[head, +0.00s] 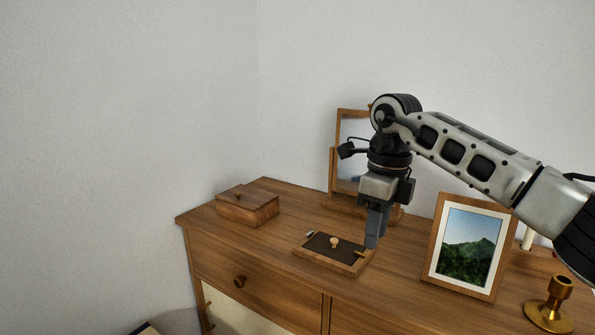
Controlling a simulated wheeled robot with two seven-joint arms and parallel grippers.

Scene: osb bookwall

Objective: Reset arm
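My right arm comes in from the right side of the head view and bends down over a wooden dresser. My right gripper (373,240) points down at the right end of a small wooden tray (318,268) with a dark inside. The fingers overlap from this side, so their gap is hidden. I cannot tell whether they touch the tray or something in it. A small pale knob-like item (334,242) and a small brass-coloured piece (360,253) lie in the tray. A small light item (310,234) is at its left back corner. My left gripper is not in view.
A wooden box (248,209) stands on the dresser top (275,235) at left. A tilting mirror (332,180) stands behind my gripper. A framed mountain picture (467,247), a brass candlestick (553,302) and a white candle-like item (528,239) are at right. Bare wood lies between box and tray.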

